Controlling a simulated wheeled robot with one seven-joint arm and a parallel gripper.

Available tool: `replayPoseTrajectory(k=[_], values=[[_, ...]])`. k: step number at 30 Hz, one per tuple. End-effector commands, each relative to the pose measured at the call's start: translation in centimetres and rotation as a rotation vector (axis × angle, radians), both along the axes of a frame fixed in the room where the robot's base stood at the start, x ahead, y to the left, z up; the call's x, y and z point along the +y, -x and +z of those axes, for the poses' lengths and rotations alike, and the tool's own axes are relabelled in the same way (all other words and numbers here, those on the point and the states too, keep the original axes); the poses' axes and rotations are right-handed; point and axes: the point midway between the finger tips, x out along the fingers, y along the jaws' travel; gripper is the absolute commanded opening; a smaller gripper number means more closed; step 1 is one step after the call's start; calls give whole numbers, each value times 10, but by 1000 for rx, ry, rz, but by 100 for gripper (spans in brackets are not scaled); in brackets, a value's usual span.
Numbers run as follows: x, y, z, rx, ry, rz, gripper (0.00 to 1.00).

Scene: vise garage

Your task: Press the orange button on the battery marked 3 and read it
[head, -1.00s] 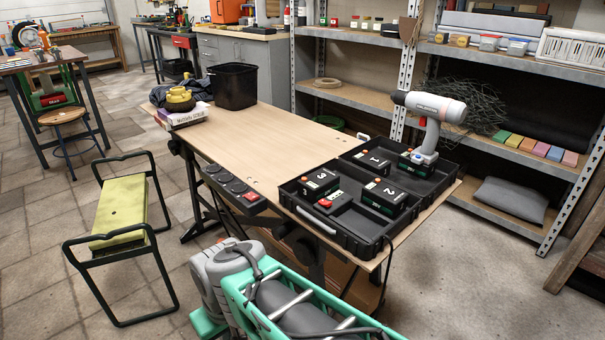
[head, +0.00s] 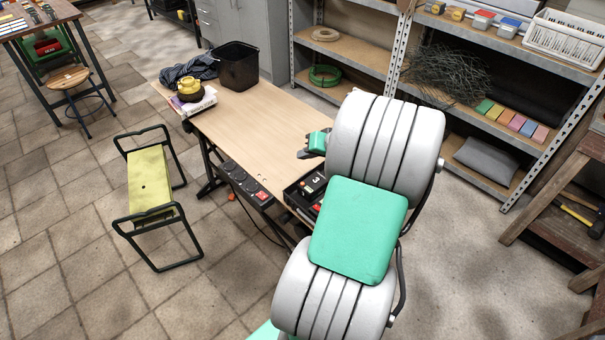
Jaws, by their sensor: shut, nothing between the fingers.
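The battery marked 3 (head: 314,182) sits in the black tray (head: 292,197) at the near edge of the workbench. Its white 3 shows. Its orange button is too small to make out clearly. My arm covers most of the tray, and the other batteries and the drill are hidden behind it. My gripper (head: 304,154) shows only in part, poking out left of my arm, above the bench and beyond the battery in the picture. It is shut and empty, apart from the battery.
The workbench (head: 240,125) is bare in the middle. A black bin (head: 238,66), a yellow object (head: 190,89) on books and dark cloth occupy its far end. A power strip (head: 245,184) runs along the near edge. Metal shelving (head: 470,115) stands behind.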

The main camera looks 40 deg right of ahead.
Motion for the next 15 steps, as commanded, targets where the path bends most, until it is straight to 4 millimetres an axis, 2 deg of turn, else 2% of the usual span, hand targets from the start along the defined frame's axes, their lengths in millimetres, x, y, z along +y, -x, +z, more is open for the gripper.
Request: replayPoseTrajectory(k=[8, 15], values=[[1, 0, -5, 2, 0, 1, 0], [1, 0, -32, 4, 0, 2, 0]])
